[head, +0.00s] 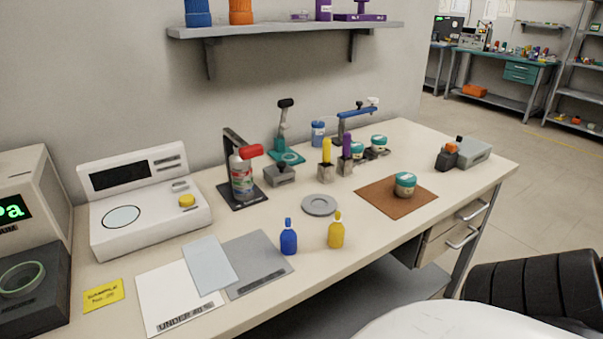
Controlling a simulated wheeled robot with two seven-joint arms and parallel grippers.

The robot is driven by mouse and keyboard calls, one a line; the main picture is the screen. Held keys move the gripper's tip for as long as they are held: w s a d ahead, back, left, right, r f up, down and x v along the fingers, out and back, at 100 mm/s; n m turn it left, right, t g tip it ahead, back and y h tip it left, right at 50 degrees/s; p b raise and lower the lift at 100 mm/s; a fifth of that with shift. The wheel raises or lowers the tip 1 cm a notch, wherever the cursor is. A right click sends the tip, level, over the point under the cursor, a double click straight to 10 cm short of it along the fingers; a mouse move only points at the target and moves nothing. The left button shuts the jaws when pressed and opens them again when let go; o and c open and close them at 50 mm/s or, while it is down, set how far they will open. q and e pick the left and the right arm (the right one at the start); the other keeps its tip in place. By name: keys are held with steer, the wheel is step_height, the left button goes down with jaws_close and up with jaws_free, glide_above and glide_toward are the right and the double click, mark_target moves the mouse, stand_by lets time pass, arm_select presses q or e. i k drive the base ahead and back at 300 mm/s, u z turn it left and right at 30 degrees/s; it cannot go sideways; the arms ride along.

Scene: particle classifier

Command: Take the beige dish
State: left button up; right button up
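No clearly beige dish shows in the head view. A small round grey dish (319,205) lies flat on the cream worktop (385,240), behind a blue bottle (288,238) and a yellow bottle (336,230). At the far left, a pale green ring-shaped piece (21,278) sits on a dark device; I cannot tell whether it is a dish. Neither of my grippers is in view.
A white instrument (150,205) stands on the left. White and grey sheets (178,297) lie at the front. A brown mat (375,201) carries a teal-lidded jar (405,184). Stands and small tools line the back under a wall shelf (285,29).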

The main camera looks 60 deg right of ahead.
mark_target(405, 192)
steer(key=u, duration=0.9)
steer(key=k, duration=0.95)
steer(key=z, duration=1.4)
